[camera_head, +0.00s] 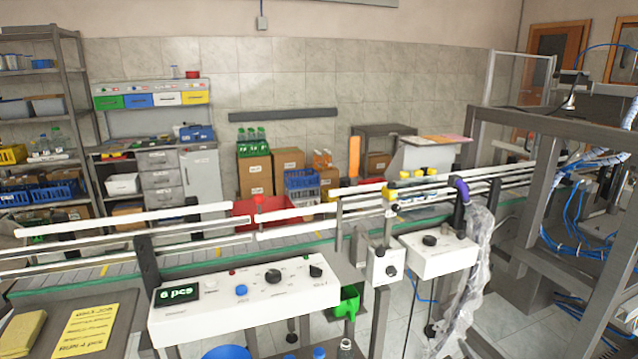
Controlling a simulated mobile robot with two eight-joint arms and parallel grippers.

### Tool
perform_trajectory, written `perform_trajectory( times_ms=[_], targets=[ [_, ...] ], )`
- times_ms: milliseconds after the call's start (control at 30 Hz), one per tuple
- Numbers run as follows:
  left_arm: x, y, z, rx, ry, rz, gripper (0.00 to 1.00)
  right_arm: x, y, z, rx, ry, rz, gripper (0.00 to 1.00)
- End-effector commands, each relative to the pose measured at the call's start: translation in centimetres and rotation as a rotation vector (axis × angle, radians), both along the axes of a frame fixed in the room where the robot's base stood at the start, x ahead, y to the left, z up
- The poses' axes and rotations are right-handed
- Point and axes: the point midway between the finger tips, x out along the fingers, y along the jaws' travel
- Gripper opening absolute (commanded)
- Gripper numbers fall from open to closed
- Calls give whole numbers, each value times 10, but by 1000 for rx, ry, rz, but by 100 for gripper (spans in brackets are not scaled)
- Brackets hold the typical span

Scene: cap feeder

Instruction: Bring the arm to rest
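Neither of my grippers shows in the head view, and I cannot make out either arm. What they hold, if anything, is out of sight. In front of me is a conveyor (60,284) with metal guide rails. A white control box (245,296) with a green "6 pcs" display, knobs and buttons is mounted on its near side. Two smaller white boxes with black knobs, one narrow (385,267) and one wider (441,254), sit to its right.
A yellow sheet (84,332) lies on a dark surface at the lower left. A blue round object (227,352) and a green scoop-like container (347,303) are low in front. A grey machine frame (535,200) with blue cables stands at right. Shelves and crates line the back.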

Motion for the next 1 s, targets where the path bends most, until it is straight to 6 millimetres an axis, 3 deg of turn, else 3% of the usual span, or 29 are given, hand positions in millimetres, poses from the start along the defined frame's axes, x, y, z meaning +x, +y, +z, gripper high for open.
perform_trajectory(
  times_ms=[33, 200, 533, 600, 1000],
  targets=[
    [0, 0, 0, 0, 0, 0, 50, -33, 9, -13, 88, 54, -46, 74],
    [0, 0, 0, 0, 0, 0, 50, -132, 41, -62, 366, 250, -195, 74],
    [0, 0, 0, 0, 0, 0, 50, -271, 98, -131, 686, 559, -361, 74],
    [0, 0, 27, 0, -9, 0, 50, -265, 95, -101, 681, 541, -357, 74],
    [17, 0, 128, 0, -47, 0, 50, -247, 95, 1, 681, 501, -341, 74]
  ],
)
